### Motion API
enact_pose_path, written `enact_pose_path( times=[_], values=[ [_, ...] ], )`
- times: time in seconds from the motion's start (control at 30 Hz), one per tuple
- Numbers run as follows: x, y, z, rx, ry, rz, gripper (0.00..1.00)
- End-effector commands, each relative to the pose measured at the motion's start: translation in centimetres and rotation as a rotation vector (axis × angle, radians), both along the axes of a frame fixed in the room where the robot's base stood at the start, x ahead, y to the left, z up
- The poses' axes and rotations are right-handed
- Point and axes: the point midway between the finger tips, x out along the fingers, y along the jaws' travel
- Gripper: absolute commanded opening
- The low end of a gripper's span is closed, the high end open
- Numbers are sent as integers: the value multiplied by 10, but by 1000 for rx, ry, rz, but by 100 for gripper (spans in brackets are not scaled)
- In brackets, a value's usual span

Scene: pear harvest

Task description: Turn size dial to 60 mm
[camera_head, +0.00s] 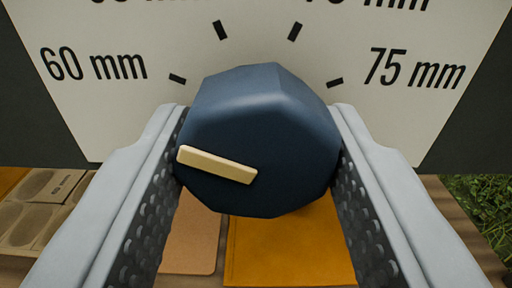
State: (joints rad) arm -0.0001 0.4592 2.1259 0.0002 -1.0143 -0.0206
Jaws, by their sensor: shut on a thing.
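The size dial (262,125) is a dark blue faceted knob with a cream pointer bar (216,165) on its front. It stands out from a white scale plate (120,110). My gripper (260,150) has one finger on each side of the knob and is shut on it. The bar's outer end points left and slightly up, roughly toward the tick (177,79) by the 60 mm label (94,65), though the slanted view makes its exact alignment hard to tell. The 75 mm label (415,70) is at right. Two upper labels are cut off by the top edge.
Below the plate are a wooden surface with an orange-yellow panel (290,250), a tan panel (192,245) and a tray with round hollows (30,210) at left. Grass (485,205) shows at the right edge.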

Motion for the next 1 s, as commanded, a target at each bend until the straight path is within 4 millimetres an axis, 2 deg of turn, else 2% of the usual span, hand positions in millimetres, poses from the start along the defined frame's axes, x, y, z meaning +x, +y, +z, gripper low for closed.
enact_pose_path(
  times=[0.63, 0.67, 0.73, 1.0],
  values=[
    [0, 0, 0, -52, 0, 0, 20],
    [0, 0, 0, -52, 0, 0, 48],
    [0, 0, 0, -52, 0, 0, 62],
    [0, 0, 0, -52, 0, 0, 64]
  ],
)
